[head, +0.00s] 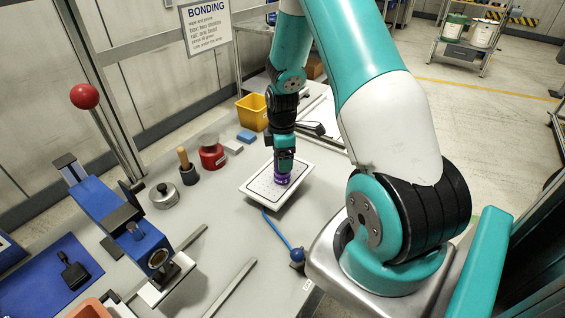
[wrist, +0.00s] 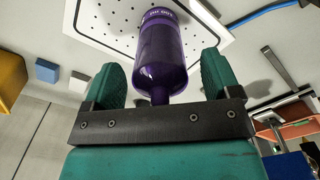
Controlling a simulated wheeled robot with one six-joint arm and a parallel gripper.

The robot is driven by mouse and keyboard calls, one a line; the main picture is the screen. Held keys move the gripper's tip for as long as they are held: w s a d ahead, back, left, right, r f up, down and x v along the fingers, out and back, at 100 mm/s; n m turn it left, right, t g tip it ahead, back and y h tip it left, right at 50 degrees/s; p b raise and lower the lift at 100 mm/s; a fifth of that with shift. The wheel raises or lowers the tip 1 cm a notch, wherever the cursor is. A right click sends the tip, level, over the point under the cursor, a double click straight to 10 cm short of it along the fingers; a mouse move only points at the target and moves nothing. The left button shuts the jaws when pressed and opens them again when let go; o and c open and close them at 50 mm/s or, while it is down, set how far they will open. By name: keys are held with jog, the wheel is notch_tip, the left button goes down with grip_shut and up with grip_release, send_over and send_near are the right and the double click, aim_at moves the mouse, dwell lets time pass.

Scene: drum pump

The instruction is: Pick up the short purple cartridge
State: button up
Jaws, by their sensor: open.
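The short purple cartridge (wrist: 160,58) stands on the white perforated plate (wrist: 92,30), between the two green fingers of my gripper (wrist: 160,78) in the wrist view. The gripper is open, with a visible gap on each side of the cartridge. In the head view the cartridge (head: 282,179) shows purple just below my gripper (head: 284,160), on the plate (head: 262,190). The gripper hides the upper part of the cartridge there.
A yellow bin (head: 252,111), a blue block (head: 246,137), a red pot (head: 212,156) and a brush holder (head: 188,174) stand left of the plate. A blue press (head: 112,215) stands at the left. A blue hose (head: 275,228) runs in front of the plate.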

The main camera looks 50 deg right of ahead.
jog(key=shift+f, duration=0.15)
jog(key=c, duration=1.1)
